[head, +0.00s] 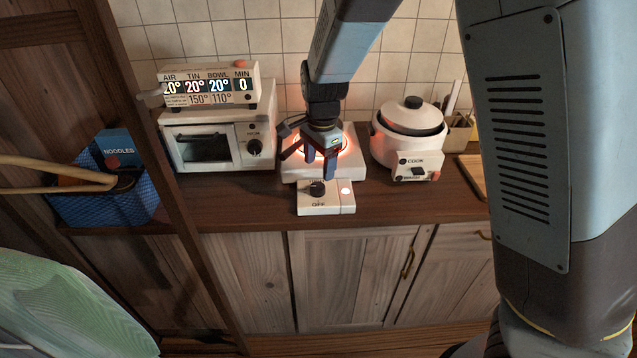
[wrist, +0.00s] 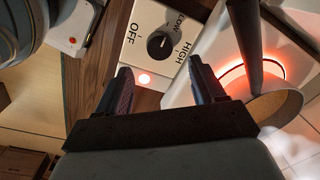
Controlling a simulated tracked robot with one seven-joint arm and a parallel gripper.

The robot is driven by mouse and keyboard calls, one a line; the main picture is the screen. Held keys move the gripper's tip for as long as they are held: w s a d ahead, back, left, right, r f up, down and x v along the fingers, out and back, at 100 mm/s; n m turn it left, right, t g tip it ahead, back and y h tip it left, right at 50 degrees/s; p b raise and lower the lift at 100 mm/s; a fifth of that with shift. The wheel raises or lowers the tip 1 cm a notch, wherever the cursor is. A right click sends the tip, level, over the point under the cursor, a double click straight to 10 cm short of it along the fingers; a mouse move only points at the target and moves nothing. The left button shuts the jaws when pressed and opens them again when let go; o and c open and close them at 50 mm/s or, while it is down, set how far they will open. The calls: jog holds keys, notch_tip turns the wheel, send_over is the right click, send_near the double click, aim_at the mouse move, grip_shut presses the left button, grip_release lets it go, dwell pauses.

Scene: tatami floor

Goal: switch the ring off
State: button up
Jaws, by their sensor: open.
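The ring (head: 347,146) glows orange-red on its white base, and it also glows in the wrist view (wrist: 232,75). Its white control box (head: 335,207) stands in front, with a dark round knob (head: 317,188) and a lit lamp (head: 346,191). In the wrist view the knob (wrist: 160,45) sits among the OFF, LOW and HIGH marks; I cannot tell for sure where it points. My gripper (head: 321,168) is open and empty, above the back of the box. In the wrist view the fingertips (wrist: 158,72) are apart, short of the knob and not touching it.
A dark rod (wrist: 245,45) and a curved metallic rim (wrist: 278,106) show near the ring. A white oven (head: 215,143) with a display (head: 208,87) stands left, a rice cooker (head: 410,132) right. A noodle packet (head: 118,146) sits in a blue basket (head: 105,205). The counter's front edge is close.

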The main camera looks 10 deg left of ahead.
aim_at(318, 186)
notch_tip(318, 186, down, 7)
jog(key=shift+w+a+f, duration=0.1)
jog(key=shift+w, duration=0.05)
dwell(0.4)
jog(key=c, duration=1.1)
jog(key=shift+o, duration=0.2)
